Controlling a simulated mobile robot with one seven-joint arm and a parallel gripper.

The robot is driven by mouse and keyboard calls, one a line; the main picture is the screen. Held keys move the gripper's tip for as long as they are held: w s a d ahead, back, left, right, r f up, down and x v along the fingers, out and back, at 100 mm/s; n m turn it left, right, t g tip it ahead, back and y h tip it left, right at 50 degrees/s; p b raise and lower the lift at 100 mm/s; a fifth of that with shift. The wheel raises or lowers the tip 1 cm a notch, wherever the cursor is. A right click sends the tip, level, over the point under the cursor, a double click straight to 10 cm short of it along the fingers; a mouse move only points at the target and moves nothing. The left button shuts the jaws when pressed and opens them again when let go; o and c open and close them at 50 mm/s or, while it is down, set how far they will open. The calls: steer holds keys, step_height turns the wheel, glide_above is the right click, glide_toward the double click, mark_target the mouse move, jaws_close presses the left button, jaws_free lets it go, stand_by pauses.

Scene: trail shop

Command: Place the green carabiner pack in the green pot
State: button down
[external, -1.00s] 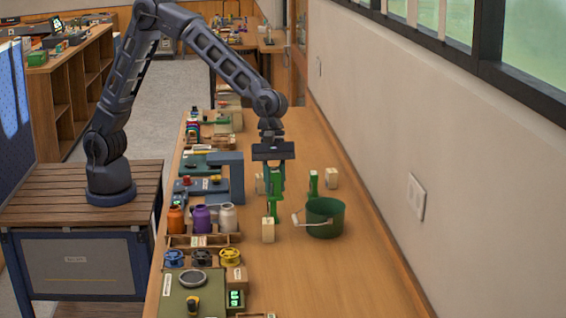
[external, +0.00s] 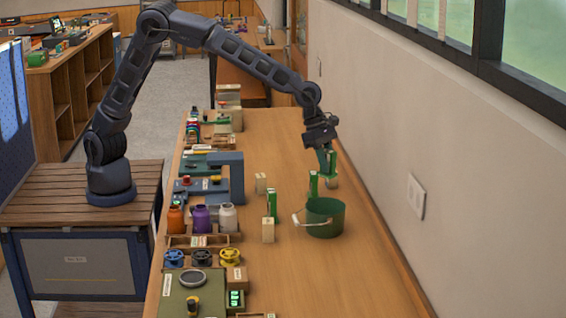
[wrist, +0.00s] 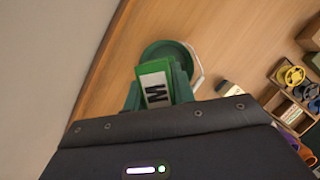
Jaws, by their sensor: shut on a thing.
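My gripper (external: 326,160) is shut on a green pack (external: 329,166) and holds it above the table, behind the green pot. In the wrist view the held pack (wrist: 152,84) shows a white label with a large "M", between the fingers. The green pot (external: 325,219), with a pale handle tilted to its left, stands on the table in front of and below my gripper. In the wrist view the pot (wrist: 163,48) lies beyond the pack, which partly covers it; its inside is mostly hidden.
Upright green pieces stand behind the pot (external: 313,184) and to its left (external: 272,205). Cream blocks (external: 268,230) (external: 261,183) stand nearby. Bottles (external: 200,218), spools and a blue stand (external: 230,175) line the left side. The wall (external: 440,150) bounds the right.

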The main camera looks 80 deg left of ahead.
step_height(320, 180, down, 18)
steer(key=shift+f, duration=0.1)
stand_by(0.5)
steer(key=c, duration=1.2)
jaws_free()
steer(key=shift+o, duration=0.2)
